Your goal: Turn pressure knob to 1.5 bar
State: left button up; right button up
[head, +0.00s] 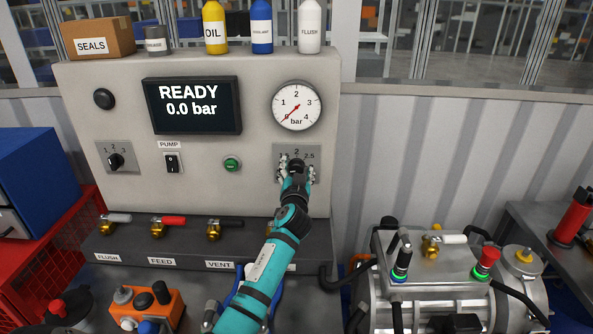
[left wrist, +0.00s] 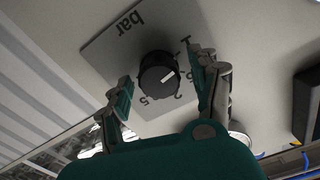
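The pressure knob (left wrist: 158,73) is round and black with a white pointer line, on a grey plate (left wrist: 105,45) marked "bar". In the left wrist view the pointer slants right and slightly up; the exact mark it faces is unclear. My left gripper (left wrist: 163,73) is open, with one finger on each side of the knob and visible gaps between. In the head view my left gripper (head: 297,172) covers most of the knob; "2" and "2.5" show above it. The display (head: 192,106) reads READY 0.0 bar. The gauge (head: 297,106) needle points low left, near 0. My right gripper is not in view.
Several valves, including a red-handled one (head: 166,222), line the ledge below. A metal machine (head: 440,285) stands at lower right.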

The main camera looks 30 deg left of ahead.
pick_arm(q)
jog(key=c, duration=1.1)
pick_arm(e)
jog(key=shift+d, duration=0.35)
pick_arm(q)
jog(key=shift+m, duration=0.3)
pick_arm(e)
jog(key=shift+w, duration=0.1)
pick_arm(q)
jog(key=shift+m, duration=1)
jog(key=m, duration=0.2)
jog(key=shift+m, duration=1.5)
jog(key=shift+f+m, duration=0.1)
jog(key=shift+m, duration=0.9)
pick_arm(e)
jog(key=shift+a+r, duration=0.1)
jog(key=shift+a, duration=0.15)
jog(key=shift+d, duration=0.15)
